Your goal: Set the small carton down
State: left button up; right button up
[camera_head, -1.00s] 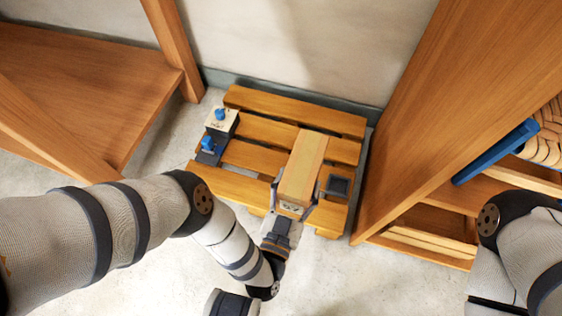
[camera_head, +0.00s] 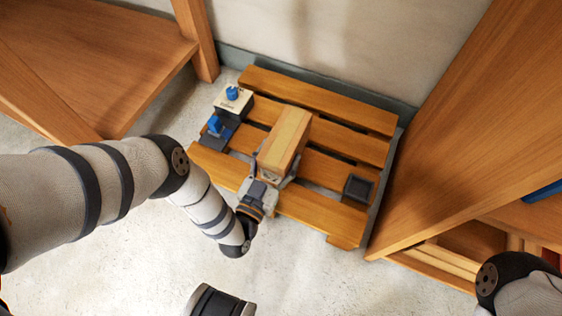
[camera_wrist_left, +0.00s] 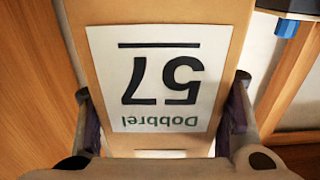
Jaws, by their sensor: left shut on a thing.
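The small carton (camera_head: 287,135) is a long tan box over the middle slats of a wooden pallet (camera_head: 318,103). My left gripper (camera_head: 270,170) is shut on its near end. I cannot tell from the head view whether the carton touches the slats or hangs above them. In the left wrist view the carton (camera_wrist_left: 237,22) fills the middle, with a white label reading "Dobbrel 57" upside down, and the left gripper's fingers (camera_wrist_left: 162,115) stand on both sides of it.
A white box with a blue knob (camera_head: 234,98) and a dark block with a blue top (camera_head: 216,131) stand at the pallet's left end. A dark square piece (camera_head: 359,187) lies at its right end. Wooden furniture flanks both sides; a wall (camera_head: 350,45) stands behind.

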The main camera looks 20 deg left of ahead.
pick_arm(q)
notch_tip(320, 180, down, 3)
jog(key=shift+r+b, duration=0.1)
jog(key=shift+b, duration=0.55)
jog(key=shift+r, duration=0.25)
jog(key=o, duration=1.4)
jog(key=shift+f, duration=0.1)
jog(key=shift+o, duration=0.2)
jog(key=shift+d, duration=0.1)
pick_arm(e)
jog(key=shift+a+f, duration=0.15)
jog(key=shift+f, duration=0.7)
pick_arm(q)
jog(key=shift+r+p, duration=0.2)
jog(key=shift+p, duration=0.1)
jog(key=s+p, duration=0.2)
jog(key=s, duration=1)
jog(key=shift+a+p, duration=0.2)
jog(key=shift+p, duration=0.15)
pick_arm(e)
notch_tip(320, 180, up, 2)
jog(key=shift+w+r, duration=0.1)
jog(key=shift+w, duration=0.05)
